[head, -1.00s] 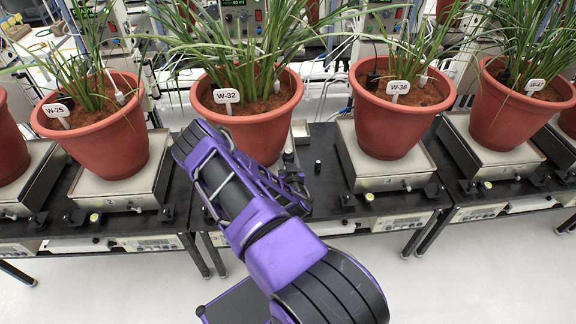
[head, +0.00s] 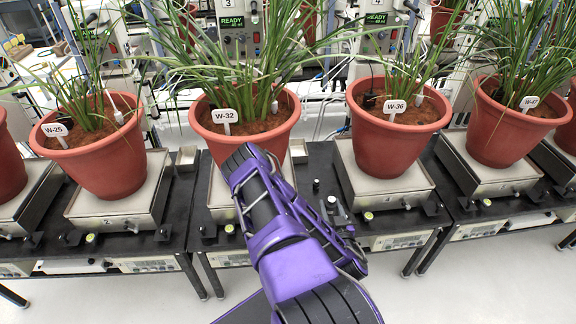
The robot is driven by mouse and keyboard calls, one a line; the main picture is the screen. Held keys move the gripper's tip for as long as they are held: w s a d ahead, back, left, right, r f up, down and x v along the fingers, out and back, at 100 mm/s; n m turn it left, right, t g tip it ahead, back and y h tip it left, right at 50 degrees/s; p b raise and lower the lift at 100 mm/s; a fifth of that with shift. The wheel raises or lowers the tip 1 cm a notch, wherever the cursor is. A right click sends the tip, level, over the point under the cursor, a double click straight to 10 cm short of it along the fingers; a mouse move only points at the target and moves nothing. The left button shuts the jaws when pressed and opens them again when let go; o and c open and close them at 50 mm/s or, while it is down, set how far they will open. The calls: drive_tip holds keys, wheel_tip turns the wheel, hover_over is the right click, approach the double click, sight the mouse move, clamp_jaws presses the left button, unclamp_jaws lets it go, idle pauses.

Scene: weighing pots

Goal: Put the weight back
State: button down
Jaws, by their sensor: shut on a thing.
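My gripper (head: 337,212) is at the far end of my purple arm, over the black bench front between the W-32 and W-36 scales. It is shut on the weight (head: 331,200), of which only a small silvery bit shows; the arm and fingers hide the rest. I cannot tell how high it is above the bench.
The W-36 pot (head: 392,145) stands on its scale (head: 375,183) close to the right of my gripper. The W-25 pot (head: 105,165) and W-47 pot (head: 510,135) flank these. Small metal trays (head: 187,158) sit between scales. Bare black bench (head: 323,160) lies behind the cylinder.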

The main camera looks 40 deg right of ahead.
drive_tip(key=w+a+r+n+t+y, duration=0.1)
drive_tip(key=w+a+r+y, duration=0.1)
drive_tip(key=w+a+r, duration=0.45)
drive_tip(key=w+a+r+n+t+y, duration=0.1)
drive_tip(key=w+a+r+n+y, duration=0.15)
drive_tip(key=w+a, duration=0.55)
drive_tip(key=w+a+r+n+t+y, duration=0.1)
drive_tip(key=w+a+r, duration=0.4)
drive_tip(key=a, duration=0.4)
drive_tip(key=w+a+r+n+y, duration=0.1)
drive_tip(key=a+r+y, duration=0.2)
drive_tip(key=a, duration=0.8)
drive_tip(key=shift+r+n, duration=0.35)
drive_tip(key=shift+r, duration=0.45)
drive_tip(key=shift+d, duration=0.1)
